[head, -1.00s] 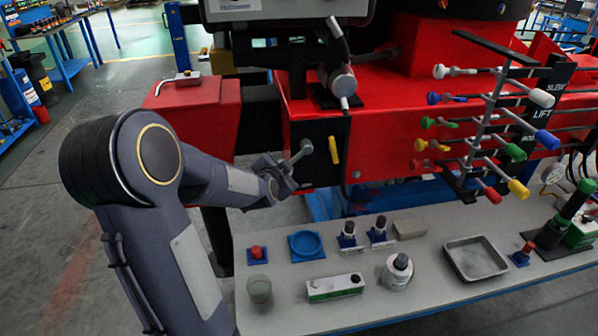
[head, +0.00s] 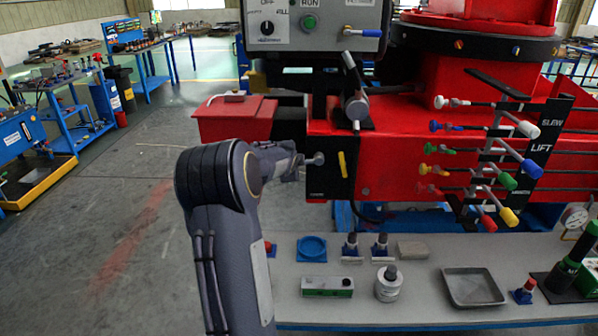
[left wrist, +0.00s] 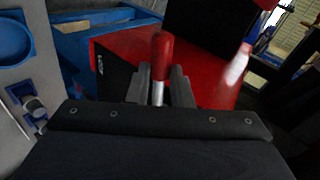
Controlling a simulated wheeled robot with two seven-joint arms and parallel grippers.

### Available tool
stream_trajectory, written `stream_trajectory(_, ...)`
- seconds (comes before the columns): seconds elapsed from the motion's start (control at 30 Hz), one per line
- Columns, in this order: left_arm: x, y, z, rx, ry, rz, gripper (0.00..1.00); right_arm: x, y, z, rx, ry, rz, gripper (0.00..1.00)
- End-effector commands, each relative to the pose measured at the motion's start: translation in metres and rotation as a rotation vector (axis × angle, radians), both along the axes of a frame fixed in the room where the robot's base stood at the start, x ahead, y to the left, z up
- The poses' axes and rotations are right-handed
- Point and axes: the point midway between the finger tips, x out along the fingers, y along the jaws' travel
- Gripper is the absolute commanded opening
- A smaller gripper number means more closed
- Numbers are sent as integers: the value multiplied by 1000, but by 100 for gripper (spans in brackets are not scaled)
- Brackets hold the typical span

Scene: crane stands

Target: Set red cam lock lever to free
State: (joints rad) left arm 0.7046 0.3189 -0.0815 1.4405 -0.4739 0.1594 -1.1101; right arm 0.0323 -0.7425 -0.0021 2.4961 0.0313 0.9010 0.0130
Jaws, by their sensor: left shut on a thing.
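The red cam lock lever (left wrist: 160,58) has a red handle on a bare metal shaft. In the left wrist view it stands between the fingers of my left gripper (left wrist: 160,88), which is shut on it. In the head view my left gripper (head: 300,165) is at the left edge of a black plate (head: 330,184) on the red machine. A grey round knob (head: 318,158) shows just beyond the fingers. The red handle is hidden there by my gripper and arm. My right gripper is in neither view.
A yellow handle (head: 343,164) sits on the black plate. Coloured levers (head: 480,160) stick out at the right. Floor at left is open.

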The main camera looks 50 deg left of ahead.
Motion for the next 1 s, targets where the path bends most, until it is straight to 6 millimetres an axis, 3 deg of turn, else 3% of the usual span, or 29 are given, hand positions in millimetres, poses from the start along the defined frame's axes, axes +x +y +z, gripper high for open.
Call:
stream_trajectory(0.03,5,-4,-1,19,9,-14,0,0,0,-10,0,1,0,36)
stream_trajectory(0.3,4,-4,10,89,92,-11,0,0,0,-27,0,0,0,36)
stream_trajectory(0.97,1,-2,17,128,139,-5,0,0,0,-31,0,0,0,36)
stream_trajectory(1.0,1,-2,17,129,138,-5,22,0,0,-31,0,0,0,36)
